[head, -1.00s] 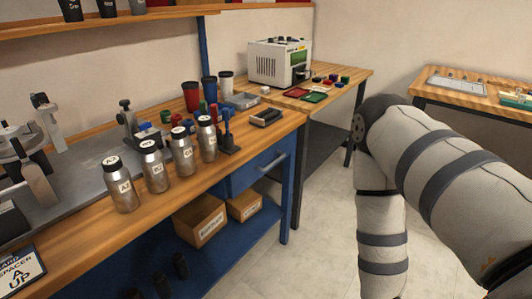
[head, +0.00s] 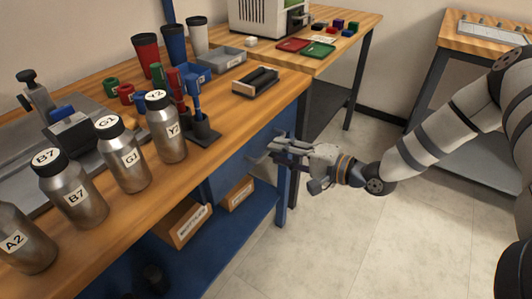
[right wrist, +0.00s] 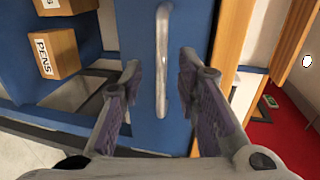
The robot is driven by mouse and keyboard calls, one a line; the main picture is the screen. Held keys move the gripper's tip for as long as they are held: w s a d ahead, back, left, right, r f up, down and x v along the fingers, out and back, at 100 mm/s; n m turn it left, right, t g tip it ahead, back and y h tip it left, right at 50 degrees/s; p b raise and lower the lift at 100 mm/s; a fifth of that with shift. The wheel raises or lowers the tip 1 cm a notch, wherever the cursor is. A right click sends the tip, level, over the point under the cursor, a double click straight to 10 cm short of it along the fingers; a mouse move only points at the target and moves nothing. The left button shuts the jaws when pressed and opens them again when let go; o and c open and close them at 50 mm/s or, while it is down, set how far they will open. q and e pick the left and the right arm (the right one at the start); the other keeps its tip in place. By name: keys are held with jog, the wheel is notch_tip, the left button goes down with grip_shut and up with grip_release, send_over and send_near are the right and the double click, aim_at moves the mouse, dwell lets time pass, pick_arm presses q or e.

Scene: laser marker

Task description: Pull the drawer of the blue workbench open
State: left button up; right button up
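The blue workbench (head: 95,205) has a wooden top and a blue drawer (head: 226,177) under its right end. The drawer looks shut. Its metal bar handle (right wrist: 163,65) shows clearly in the right wrist view and is partly hidden by the gripper in the head view. My right gripper (head: 276,148) is open at the drawer front. In the right wrist view its fingers (right wrist: 160,62) stand on either side of the handle, with a gap on each side. The fingers look apart from the bar. My left gripper is not in view.
Labelled metal bottles (head: 122,155), cups (head: 147,55) and a black tray (head: 256,81) stand on the bench top. Cardboard boxes (head: 186,224) sit on the shelf below the drawer. A second table (head: 338,42) adjoins behind. The floor (head: 330,235) before the drawer is clear.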

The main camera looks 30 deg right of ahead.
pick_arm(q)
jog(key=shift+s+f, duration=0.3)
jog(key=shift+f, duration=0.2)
pick_arm(e)
jog(key=x, duration=0.3)
jog(key=shift+w+a, duration=0.15)
jog(key=shift+w, duration=0.25)
grip_shut()
jog(key=shift+s, duration=0.1)
